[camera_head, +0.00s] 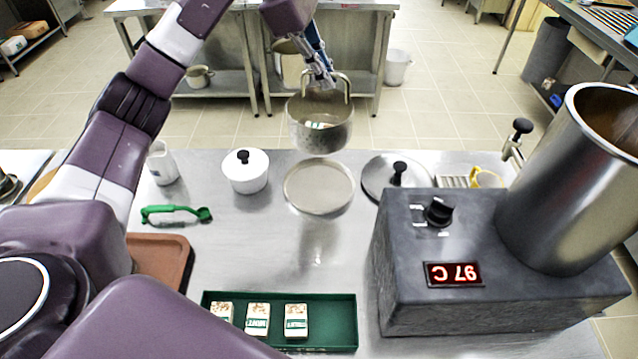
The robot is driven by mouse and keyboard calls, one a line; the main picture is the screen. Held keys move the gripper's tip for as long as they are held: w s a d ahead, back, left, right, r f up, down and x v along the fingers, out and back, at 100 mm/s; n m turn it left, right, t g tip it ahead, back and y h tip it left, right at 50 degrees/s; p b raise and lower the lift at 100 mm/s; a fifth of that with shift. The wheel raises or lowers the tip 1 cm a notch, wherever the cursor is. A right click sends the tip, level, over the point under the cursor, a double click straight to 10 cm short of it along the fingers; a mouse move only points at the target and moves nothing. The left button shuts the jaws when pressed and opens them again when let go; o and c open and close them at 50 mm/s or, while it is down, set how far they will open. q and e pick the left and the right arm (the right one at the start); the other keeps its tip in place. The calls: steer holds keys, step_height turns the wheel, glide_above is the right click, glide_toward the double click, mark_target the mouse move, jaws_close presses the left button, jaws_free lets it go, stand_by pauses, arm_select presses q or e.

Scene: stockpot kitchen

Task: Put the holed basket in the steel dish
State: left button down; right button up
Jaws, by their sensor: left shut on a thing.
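The holed basket (318,134) is a round steel pan with small holes and an upright looped handle. My left gripper (327,80) reaches in from the top and is shut on the basket's handle. The basket hangs upright in the air, above and beyond the steel dish in the picture. Something pale with green shows inside it, too small to tell clearly. The steel dish (318,188) is a shallow round dish on the steel counter, empty. My right gripper is not in view.
A round lid (378,180) and a grey heater (478,305) reading 97 with a tall steel pot (565,195) are right. A green tray (338,329) holds small boxes.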

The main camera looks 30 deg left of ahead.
mark_target(315, 118)
arm_select(q)
steer(key=f+n+p, duration=0.1)
steer(key=f, duration=0.3)
steer(key=w+a+f+n+p, duration=0.1)
steer(key=f, duration=0.4)
steer(key=f+y+p, duration=0.1)
steer(key=f, duration=0.4)
steer(key=shift+w+a+f+n+t, duration=0.2)
steer(key=shift+w+a+n+t, duration=0.1)
steer(key=shift+a+n+t, duration=0.1)
steer(key=shift+f+p, duration=0.5)
steer(key=shift+f, duration=1.65)
steer(key=c, duration=2.1)
jaws_free()
